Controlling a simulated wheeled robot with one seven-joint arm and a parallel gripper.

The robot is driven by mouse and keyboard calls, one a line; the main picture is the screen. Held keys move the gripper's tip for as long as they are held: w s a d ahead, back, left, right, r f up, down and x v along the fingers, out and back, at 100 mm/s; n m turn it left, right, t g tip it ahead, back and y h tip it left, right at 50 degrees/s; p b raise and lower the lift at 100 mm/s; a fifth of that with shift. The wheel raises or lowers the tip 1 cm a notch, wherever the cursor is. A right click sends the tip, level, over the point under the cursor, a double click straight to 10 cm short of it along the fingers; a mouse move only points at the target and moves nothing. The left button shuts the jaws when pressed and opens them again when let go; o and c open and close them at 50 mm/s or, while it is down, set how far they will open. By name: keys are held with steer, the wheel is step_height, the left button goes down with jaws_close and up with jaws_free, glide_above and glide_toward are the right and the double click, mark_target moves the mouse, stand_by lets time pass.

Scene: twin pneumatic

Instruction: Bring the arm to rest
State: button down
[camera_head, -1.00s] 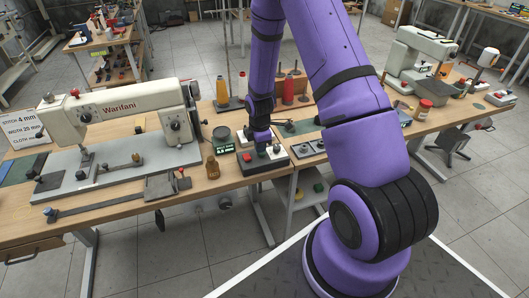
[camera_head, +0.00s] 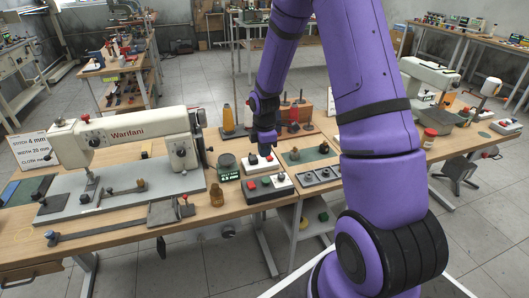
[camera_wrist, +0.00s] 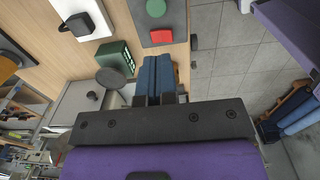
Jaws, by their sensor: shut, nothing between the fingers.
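My purple arm reaches over the workbench (camera_head: 120,235) in the head view. My gripper (camera_head: 265,153) is shut and empty, above the bench behind the control box (camera_head: 268,188), which carries red and dark buttons. The head view does not show the exact height of the fingertips.
A sewing machine (camera_head: 125,138) labelled Warifani stands at left. Thread spools (camera_head: 293,125) stand behind. A second machine (camera_head: 428,78) is at right. Grey floor lies in front.

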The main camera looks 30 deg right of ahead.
steer(key=shift+r, duration=0.1)
steer(key=s+a+r+m+t, duration=0.1)
steer(key=s+a+r+m, duration=0.15)
steer(key=r, duration=0.45)
steer(key=s+a+r+m+t, duration=0.1)
steer(key=s+r+m, duration=0.15)
steer(key=r, duration=0.55)
steer(key=s+a+r+m, duration=0.2)
steer(key=s+r, duration=0.2)
steer(key=r, duration=0.3)
steer(key=s+a+r+m+t, duration=0.1)
steer(key=s+r+m, duration=0.3)
steer(key=s, duration=0.5)
steer(key=s+a+r+m+t, duration=0.2)
steer(key=s+a+r+m, duration=0.1)
steer(key=s+r, duration=0.4)
steer(key=s+a, duration=0.1)
steer(key=s, duration=0.1)
steer(key=shift+s+m, duration=0.4)
steer(key=shift+w, duration=0.1)
stand_by(0.3)
